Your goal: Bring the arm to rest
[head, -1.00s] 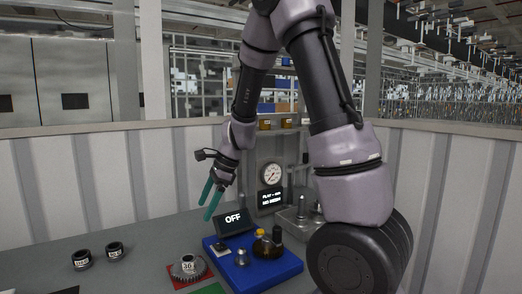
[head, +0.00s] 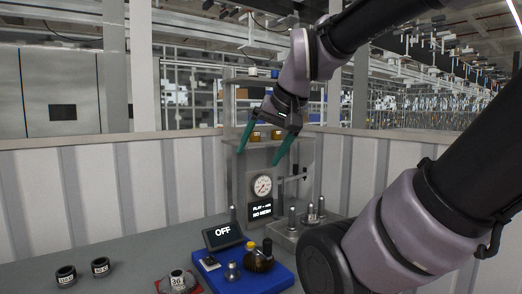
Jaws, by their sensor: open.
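My gripper (head: 262,139) hangs in the air in the upper middle of the head view, in front of the grey stand. Its two green fingers are spread wide, and nothing is between them. My arm comes in from the right side and covers the right part of the bench.
Below are a dark "OFF" display (head: 223,232), a blue tray (head: 270,283) with small metal parts, a gear (head: 179,280) and two black rings (head: 66,276). A grey stand with a dial gauge (head: 262,186) rises behind. The bench's left side is mostly clear.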

